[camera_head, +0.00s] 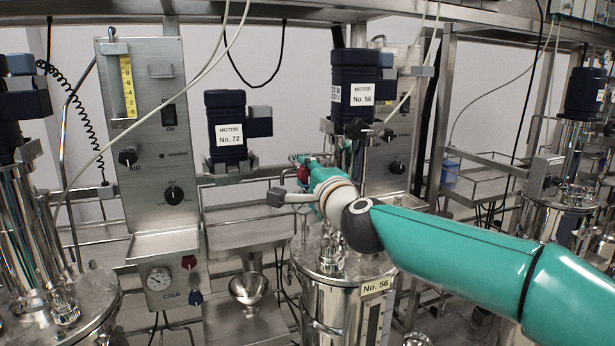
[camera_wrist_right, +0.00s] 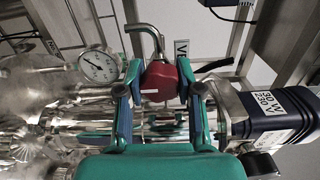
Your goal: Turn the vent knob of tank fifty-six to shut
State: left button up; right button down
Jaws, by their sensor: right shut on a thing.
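Tank fifty-six (camera_head: 325,306) is a steel vessel with a "No. 56" label on its upper side. Its dark blue motor (camera_head: 354,75) stands above it, also labelled No. 56. My right gripper (camera_head: 303,166) is over the tank's lid, its green arm reaching in from the right. In the right wrist view my right gripper (camera_wrist_right: 161,88) has its two fingers shut on either side of a red vent knob (camera_wrist_right: 160,78) with a short white line on its face. In the head view only a little red of the knob shows past the gripper. My left gripper is not seen.
A pressure gauge (camera_wrist_right: 99,66) and a bent steel pipe (camera_wrist_right: 143,30) are close to the knob. Left of the tank are a control panel (camera_head: 146,190), motor No. 72 (camera_head: 226,125) and a steel funnel (camera_head: 249,287). Cables hang overhead. A shelf rack (camera_head: 485,175) stands right.

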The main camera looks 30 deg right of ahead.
jog(key=shift+f, duration=0.25)
jog(key=c, duration=0.7)
grip_release()
jog(key=shift+d, duration=0.1)
jog(key=shift+c, duration=0.2)
jog(key=shift+r, duration=0.1)
jog(key=shift+s+r, duration=0.1)
jog(key=shift+s, duration=0.4)
jog(key=v, duration=1.1)
jog(key=shift+f, duration=0.25)
